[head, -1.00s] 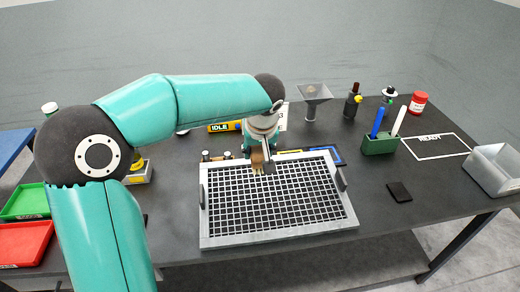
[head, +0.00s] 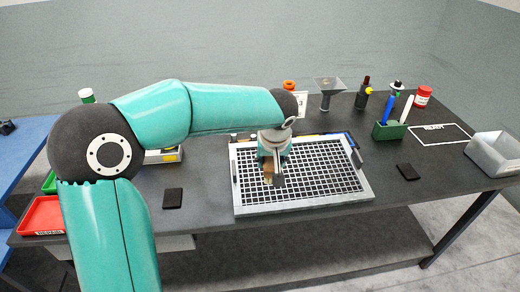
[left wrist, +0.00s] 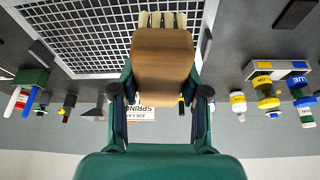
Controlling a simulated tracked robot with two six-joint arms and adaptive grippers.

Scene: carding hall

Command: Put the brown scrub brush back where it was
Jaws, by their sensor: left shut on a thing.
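The brown scrub brush (head: 267,170) has a brown block and pale bristles. My left gripper (head: 274,178) is shut on it and holds it over the back left part of the white-framed grid tray (head: 305,208). In the left wrist view the brush's block (left wrist: 162,60) sits between the two fingers of my left gripper (left wrist: 160,92), with its cream bristles pointing at the grid. I cannot tell whether the bristles touch the grid. My right gripper is not in view.
A green pen holder (head: 388,131), a funnel stand (head: 326,95) and a red-lidded jar (head: 422,96) stand at the back right. A grey bin (head: 492,155) is at the right edge. Dark pads (head: 173,198) lie beside the tray. A red tray (head: 42,215) is at far left.

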